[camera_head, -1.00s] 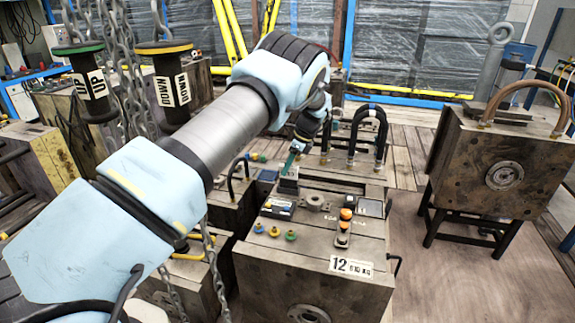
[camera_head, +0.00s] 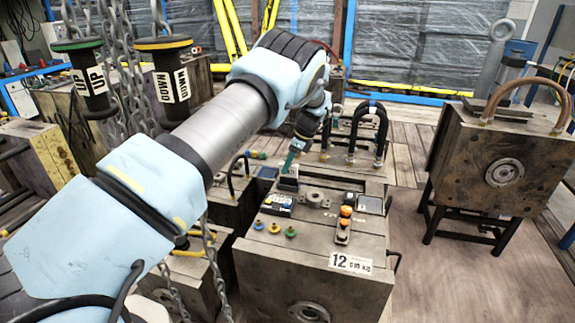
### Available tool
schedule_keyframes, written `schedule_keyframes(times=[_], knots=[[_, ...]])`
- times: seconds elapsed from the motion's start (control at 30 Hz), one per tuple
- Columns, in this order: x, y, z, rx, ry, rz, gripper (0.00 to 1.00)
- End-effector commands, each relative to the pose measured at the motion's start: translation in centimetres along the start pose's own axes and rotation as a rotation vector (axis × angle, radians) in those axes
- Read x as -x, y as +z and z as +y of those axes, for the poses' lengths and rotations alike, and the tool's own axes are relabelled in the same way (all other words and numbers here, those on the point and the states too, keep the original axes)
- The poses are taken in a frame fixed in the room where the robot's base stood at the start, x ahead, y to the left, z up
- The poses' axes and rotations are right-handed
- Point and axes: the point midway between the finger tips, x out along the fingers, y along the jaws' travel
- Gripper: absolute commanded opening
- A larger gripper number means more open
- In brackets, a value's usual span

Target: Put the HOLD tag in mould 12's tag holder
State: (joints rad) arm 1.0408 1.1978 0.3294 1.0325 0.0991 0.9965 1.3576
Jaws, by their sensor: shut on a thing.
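Mould 12 (camera_head: 310,262) is a worn steel block at the lower middle, with a white label reading 12 and 610 KG. My gripper (camera_head: 294,152) is small and dark at the end of my arm, above the back left of its top. It is shut on a narrow teal-green piece (camera_head: 290,161), which looks like the HOLD tag; no lettering is readable. The piece is tilted, with its lower end just above a small dark upright box (camera_head: 288,184), possibly the tag holder. I cannot tell whether the two touch.
Black hoses (camera_head: 370,130) arch up behind the gripper. Coloured fittings (camera_head: 275,228) and an orange-topped part (camera_head: 345,212) stand on the mould's top. Hoist grips (camera_head: 172,85) and chains hang at left. Another mould (camera_head: 500,165) stands at right, with bare floor between.

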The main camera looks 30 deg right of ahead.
Motion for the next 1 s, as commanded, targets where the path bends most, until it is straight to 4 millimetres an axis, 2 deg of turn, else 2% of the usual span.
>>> schedule_keyframes(times=[1.0], knots=[[-0.82, -0.28, -0.02, 0.001, 0.0, -0.001, 0.0]])
